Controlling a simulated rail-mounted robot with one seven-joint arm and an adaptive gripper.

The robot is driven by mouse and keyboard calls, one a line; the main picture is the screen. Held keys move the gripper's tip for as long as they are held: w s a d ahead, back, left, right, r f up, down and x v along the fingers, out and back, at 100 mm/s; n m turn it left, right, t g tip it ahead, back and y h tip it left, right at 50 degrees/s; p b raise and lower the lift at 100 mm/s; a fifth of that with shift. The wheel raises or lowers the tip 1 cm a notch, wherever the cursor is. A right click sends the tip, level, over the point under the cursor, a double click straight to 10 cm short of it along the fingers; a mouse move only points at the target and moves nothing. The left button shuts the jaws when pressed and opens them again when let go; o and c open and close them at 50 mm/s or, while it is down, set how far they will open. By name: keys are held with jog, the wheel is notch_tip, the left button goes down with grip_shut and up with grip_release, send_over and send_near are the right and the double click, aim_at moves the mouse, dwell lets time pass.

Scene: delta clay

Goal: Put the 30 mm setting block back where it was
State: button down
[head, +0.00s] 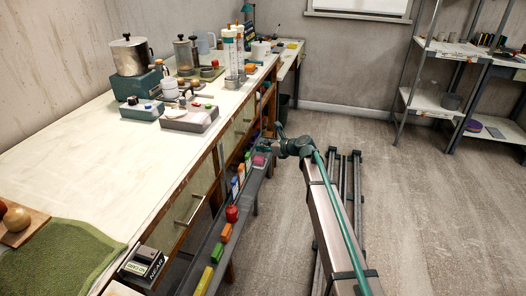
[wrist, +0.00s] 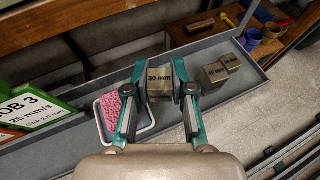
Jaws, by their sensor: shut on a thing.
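The 30 mm setting block (wrist: 158,80) is a grey-brown block with a "30 mm" label facing up. In the wrist view my gripper (wrist: 161,92) is shut on it, one teal-edged finger on each side. The block is over or in a long grey tray (wrist: 255,90); I cannot tell whether it touches the tray floor. Similar blocks (wrist: 220,69), one marked "40 mm", sit together to its right, apart from it. In the head view my arm reaches the bench's side shelf; the block cannot be made out there.
A green "JOB 3" sign (wrist: 38,118) stands farther left. The workbench (head: 80,140) runs alongside; the floor is open at right.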

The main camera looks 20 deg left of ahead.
jog(key=shift+f, duration=0.55)
jog(key=shift+f, duration=0.35)
jog(key=shift+f, duration=0.25)
jog(key=c, duration=1.3)
grip_release()
jog(key=shift+o, duration=0.2)
